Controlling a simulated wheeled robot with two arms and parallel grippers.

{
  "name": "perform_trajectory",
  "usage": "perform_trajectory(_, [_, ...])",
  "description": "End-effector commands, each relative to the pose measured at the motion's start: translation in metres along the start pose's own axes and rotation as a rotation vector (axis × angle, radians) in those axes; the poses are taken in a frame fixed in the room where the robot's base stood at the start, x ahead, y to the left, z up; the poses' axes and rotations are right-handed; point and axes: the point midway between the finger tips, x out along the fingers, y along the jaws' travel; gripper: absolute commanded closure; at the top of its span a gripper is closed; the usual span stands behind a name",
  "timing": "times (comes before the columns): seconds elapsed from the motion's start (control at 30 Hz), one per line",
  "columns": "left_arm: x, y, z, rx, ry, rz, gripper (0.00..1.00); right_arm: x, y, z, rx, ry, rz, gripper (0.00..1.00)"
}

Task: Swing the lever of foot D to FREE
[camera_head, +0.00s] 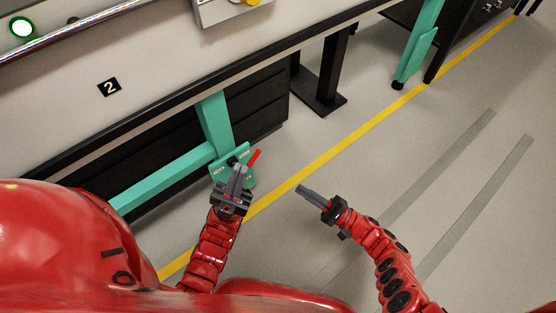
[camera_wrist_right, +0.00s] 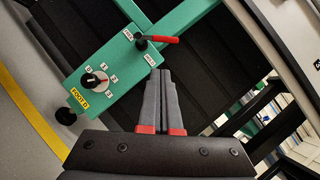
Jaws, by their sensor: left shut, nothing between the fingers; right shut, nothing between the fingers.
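Foot D (camera_head: 216,120) is a green leg with a plate (camera_wrist_right: 108,62) low on it. The yellow "FOOT D" tag (camera_wrist_right: 78,98) shows in the right wrist view, near a round dial (camera_wrist_right: 94,81). The lever has a black pivot and a red handle (camera_wrist_right: 160,39), also visible in the head view (camera_head: 254,158). Two small white labels flank the pivot; I cannot read them surely. My left gripper (camera_head: 238,176) is shut and empty, overlapping the plate in the head view; contact is unclear. My right gripper (camera_head: 302,189) is shut and empty, right of the plate; its fingertips (camera_wrist_right: 161,73) appear below the handle.
A green crossbeam (camera_head: 165,178) joins the leg from the left. Dark panels (camera_head: 262,105) stand behind it, under the table edge (camera_head: 190,108). A yellow floor line (camera_head: 330,153) runs past the foot. The grey floor to the right is open. Another green leg (camera_head: 415,55) stands farther back.

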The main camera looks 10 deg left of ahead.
Motion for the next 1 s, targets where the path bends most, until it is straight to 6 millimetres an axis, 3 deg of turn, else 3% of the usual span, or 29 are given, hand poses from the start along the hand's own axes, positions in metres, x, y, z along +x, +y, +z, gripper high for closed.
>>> perform_trajectory(0.2, [-0.006, 0.002, 0.001, 0.000, 0.001, 0.003, 1.00, -0.002, -0.009, 0.010, -0.003, -0.058, -0.040, 1.00])
perform_trajectory(0.57, [-0.004, 0.001, 0.000, 0.000, 0.001, 0.001, 1.00, 0.005, -0.009, 0.010, -0.003, -0.054, -0.037, 1.00])
perform_trajectory(0.73, [-0.002, -0.001, -0.001, 0.003, 0.001, -0.006, 1.00, 0.030, -0.010, 0.012, -0.005, -0.054, -0.038, 1.00])
perform_trajectory(1.0, [-0.004, 0.000, 0.000, 0.003, 0.001, -0.005, 1.00, 0.088, -0.010, 0.014, -0.004, -0.055, -0.037, 1.00])
